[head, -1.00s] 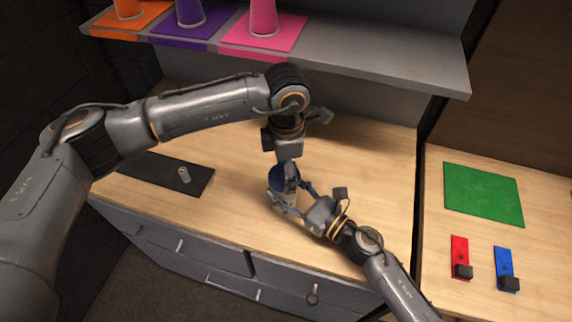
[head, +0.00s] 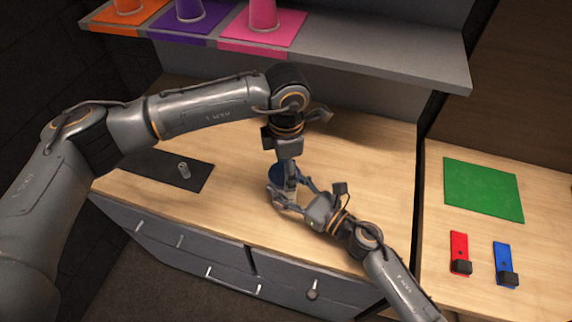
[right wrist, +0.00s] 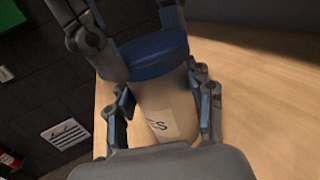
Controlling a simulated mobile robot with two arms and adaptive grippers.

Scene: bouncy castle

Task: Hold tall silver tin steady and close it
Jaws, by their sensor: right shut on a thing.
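The tall silver tin (right wrist: 172,95) stands upright on the wooden counter, with a label ending in "ES" facing the right wrist camera. Its blue lid (right wrist: 158,58) is at its top; the lid also shows in the head view (head: 277,172), partly hidden by my left gripper. My right gripper (head: 284,193) is shut around the tin's body from the right, a finger on each side. My left gripper (head: 289,178) points straight down at the lid from above. Its fingers are at the lid, but their grip is not clear.
A shelf above holds orange, purple and pink mats with cups. A green mat (head: 483,188) and red (head: 459,250) and blue (head: 503,258) items lie on the right counter.

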